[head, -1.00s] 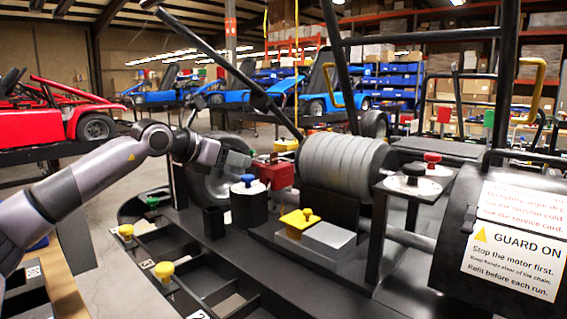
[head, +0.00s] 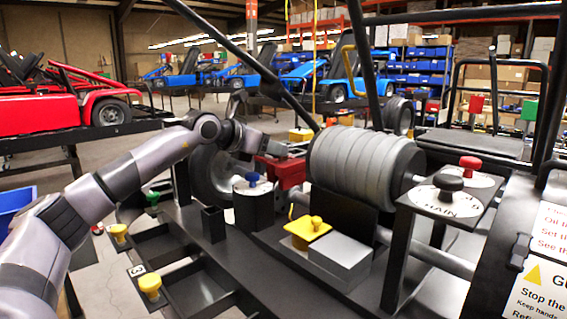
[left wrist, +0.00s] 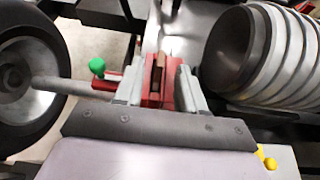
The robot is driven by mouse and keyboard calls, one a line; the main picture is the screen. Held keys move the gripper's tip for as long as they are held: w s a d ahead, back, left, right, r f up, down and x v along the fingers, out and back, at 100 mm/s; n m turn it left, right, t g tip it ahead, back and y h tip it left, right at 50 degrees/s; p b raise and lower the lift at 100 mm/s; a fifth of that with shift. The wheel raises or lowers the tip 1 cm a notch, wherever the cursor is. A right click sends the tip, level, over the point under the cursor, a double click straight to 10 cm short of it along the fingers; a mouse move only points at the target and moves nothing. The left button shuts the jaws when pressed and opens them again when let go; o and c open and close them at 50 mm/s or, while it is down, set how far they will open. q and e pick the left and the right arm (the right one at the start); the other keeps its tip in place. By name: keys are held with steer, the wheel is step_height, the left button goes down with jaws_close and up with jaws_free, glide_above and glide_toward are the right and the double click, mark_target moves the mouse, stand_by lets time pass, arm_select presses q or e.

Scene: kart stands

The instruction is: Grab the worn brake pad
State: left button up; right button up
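A red brake caliper (head: 284,174) sits on the kart stand between the wheel and the ribbed grey cylinder; it also shows in the left wrist view (left wrist: 152,88). A thin brown piece, seemingly the brake pad (left wrist: 159,68), stands in the slot of the caliper. My left gripper (head: 285,150) is at the top of the caliper, partly hidden by my own arm in the head view. In the left wrist view its two grey fingers (left wrist: 158,84) are apart, one on each side of the red caliper and brown piece. I cannot tell whether they touch. My right gripper is not in view.
The ribbed cylinder (head: 365,162) is close on the right of the gripper and the wheel (head: 212,172) on the left. A blue knob (head: 252,179) stands in front. Black open trays (head: 200,288) with yellow knobs lie at the front left. A bar (head: 240,62) slants overhead.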

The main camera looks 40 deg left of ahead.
arm_select(q)
steer(key=shift+x, duration=1.3)
jaws_close()
steer(key=shift+r, duration=0.1)
